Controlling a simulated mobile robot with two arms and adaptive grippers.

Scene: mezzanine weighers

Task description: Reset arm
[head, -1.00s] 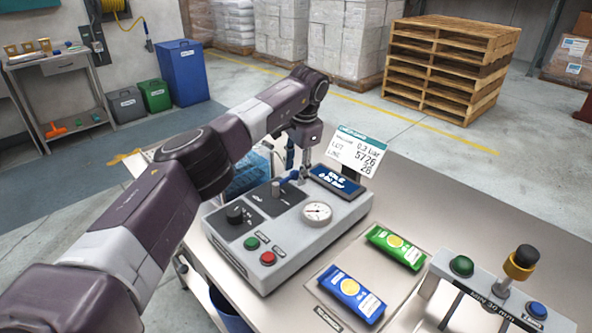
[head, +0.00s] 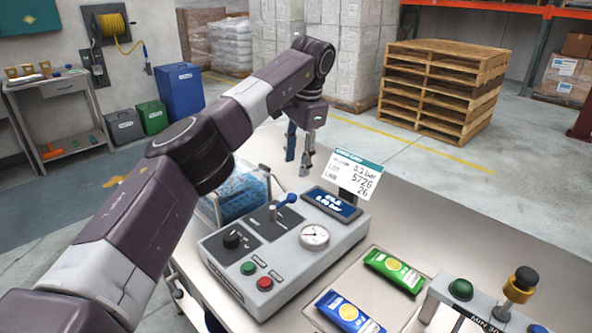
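My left arm reaches in from the left over the bench. Its gripper (head: 299,165) points down above the far side of the grey control box (head: 290,268). Its two fingers are apart with nothing between them, so it is open. The box has a blue-handled lever (head: 286,200), a dark knob (head: 232,239), a green button (head: 248,268), a red button (head: 265,284), a round gauge (head: 314,236) and a small display (head: 332,203). The gripper is clear of the lever. My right gripper is not in view.
A sign card (head: 354,174) stands behind the box. Green (head: 394,270) and blue (head: 349,313) packets lie on the bench to the right, near a button stand (head: 477,305). A blue-filled basket (head: 240,190) is behind my arm. Pallets (head: 440,90) stand on the floor beyond.

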